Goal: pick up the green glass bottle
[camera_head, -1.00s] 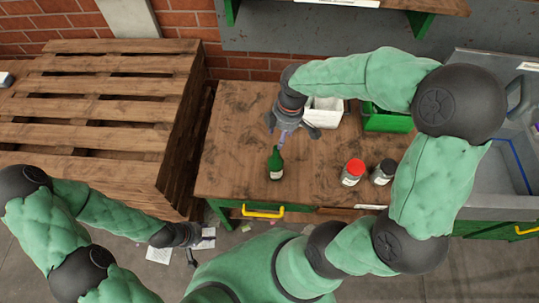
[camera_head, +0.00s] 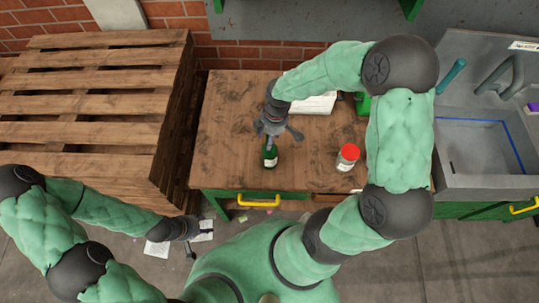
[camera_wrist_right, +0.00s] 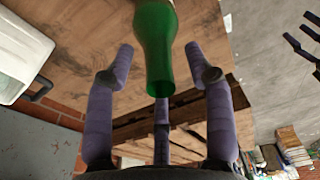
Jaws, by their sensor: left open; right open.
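The green glass bottle (camera_head: 270,157) stands on the wooden worktable with a white label low on its side. My right gripper (camera_head: 272,134) is open just behind and above it in the head view and hides the bottle's top. In the right wrist view the bottle (camera_wrist_right: 155,45) points its neck between the spread purple fingers of my right gripper (camera_wrist_right: 159,62). I see gaps at both sides of it. My left gripper (camera_head: 188,240) is open and empty, low at the left, away from the table.
A red-capped jar (camera_head: 347,157) stands right of the bottle on the worktable (camera_head: 225,120). A white bin (camera_head: 318,103) and a green bin (camera_head: 362,103) are at the back, partly behind my right arm. A wooden pallet stack (camera_head: 90,110) stands left; a sink (camera_head: 470,145) is right.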

